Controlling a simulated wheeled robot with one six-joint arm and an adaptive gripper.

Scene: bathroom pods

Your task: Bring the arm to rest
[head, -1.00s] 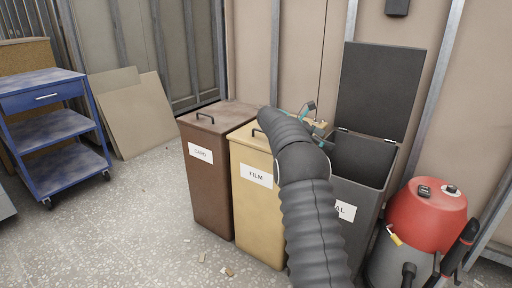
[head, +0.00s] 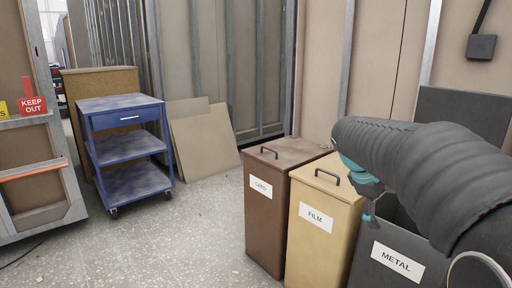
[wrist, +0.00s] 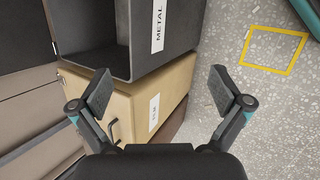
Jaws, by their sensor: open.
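My arm, in a dark ribbed sleeve, reaches in from the right in the head view, above the bins. My gripper (wrist: 160,97) shows in the wrist view with its two fingers wide apart and nothing between them. In the head view only part of the gripper shows, teal and grey, over the bins, and its fingertips are unclear. The METAL bin (head: 398,262) is partly hidden by my arm, and its dark lid (head: 460,108) stands up open. In the wrist view, the open METAL bin (wrist: 178,32) and the FILM bin (wrist: 150,85) lie beyond the fingers.
The brown CARD bin (head: 262,220) and yellow FILM bin (head: 312,245) stand side by side with lids shut. A blue trolley (head: 124,143) stands left, near leaning boards (head: 205,137). A KEEP OUT barrier (head: 38,180) is at far left. The speckled floor between is clear.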

